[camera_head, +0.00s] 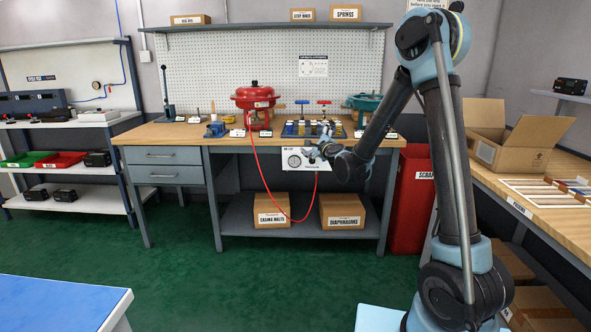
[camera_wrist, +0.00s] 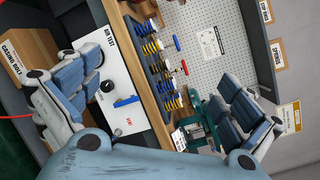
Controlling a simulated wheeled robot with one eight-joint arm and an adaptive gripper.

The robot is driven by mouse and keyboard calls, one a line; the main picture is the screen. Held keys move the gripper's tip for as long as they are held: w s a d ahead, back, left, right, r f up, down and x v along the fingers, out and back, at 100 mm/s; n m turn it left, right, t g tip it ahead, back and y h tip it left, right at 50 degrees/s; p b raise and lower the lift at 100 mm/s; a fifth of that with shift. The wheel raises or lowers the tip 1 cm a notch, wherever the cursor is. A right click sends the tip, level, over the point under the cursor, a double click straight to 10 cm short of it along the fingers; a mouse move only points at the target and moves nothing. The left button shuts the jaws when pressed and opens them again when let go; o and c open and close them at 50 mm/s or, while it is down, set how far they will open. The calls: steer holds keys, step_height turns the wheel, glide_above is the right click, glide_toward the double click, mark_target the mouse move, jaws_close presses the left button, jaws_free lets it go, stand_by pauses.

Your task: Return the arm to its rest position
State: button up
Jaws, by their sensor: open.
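My gripper (camera_head: 318,151) hangs in front of the workbench (camera_head: 170,133), near the white air test panel (camera_head: 292,160). In the wrist view my gripper's (camera_wrist: 155,100) two blue-grey fingers stand wide apart with nothing between them. My arm reaches from the right side, bent high at the elbow and angled down to the gripper. Between the fingers the wrist view shows the air test panel (camera_wrist: 115,62), with a black round knob or gauge and a blue lever (camera_wrist: 126,101). I cannot tell how far the fingertips are from the panel.
A red actuator (camera_head: 255,98), a tool tray (camera_head: 300,130) and a teal device (camera_head: 362,102) stand on the bench. A red hose (camera_head: 262,180) hangs below. A red scrap bin (camera_head: 412,200) and an open carton (camera_head: 505,140) are to the right. The green floor in front is clear.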

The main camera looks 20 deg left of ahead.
steer(key=a+f+m+t+h, duration=0.1)
steer(key=a+f+m+h, duration=0.15)
steer(key=f+m, duration=0.4)
steer(key=a+f+m+h, duration=0.1)
steer(key=a+f+m, duration=0.25)
steer(key=f, duration=0.55)
steer(key=a+f+m+t+h, duration=0.1)
steer(key=a+f+m+h, duration=0.1)
steer(key=a+f+m, duration=0.45)
steer(key=w+f+n, duration=0.1)
steer(key=w, duration=0.8)
steer(key=shift+f, duration=0.3)
steer(key=shift+d+n, duration=0.1)
steer(key=shift+n, duration=0.25)
